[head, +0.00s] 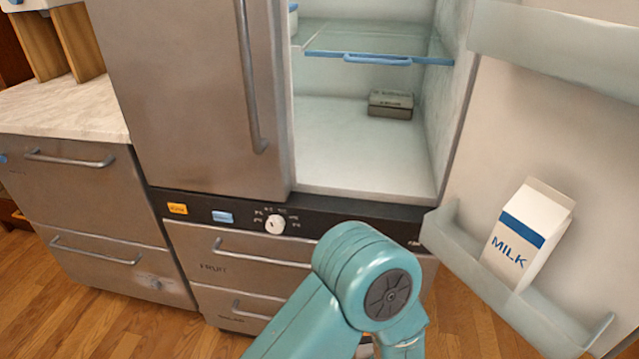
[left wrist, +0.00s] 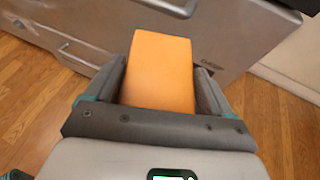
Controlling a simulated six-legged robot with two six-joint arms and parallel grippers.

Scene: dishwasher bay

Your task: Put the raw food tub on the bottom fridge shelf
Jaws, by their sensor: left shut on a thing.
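My left gripper (left wrist: 160,78) is shut on an orange, box-shaped thing (left wrist: 160,70), with one finger on each side of it in the left wrist view. I see no label on it, so I cannot tell from its looks whether it is the raw food tub. The open fridge's bottom shelf (head: 350,155) is pale and mostly bare in the head view. A teal arm link of mine is in front of the drawers below the fridge; the gripper and its load are hidden in that view. My right gripper is not in view.
A small grey box (head: 390,104) sits at the back right of the bottom shelf. A blue-edged glass shelf (head: 375,42) is above. The open door (head: 560,80) at right holds a milk carton (head: 527,232). The closed left door (head: 190,90) borders the opening.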

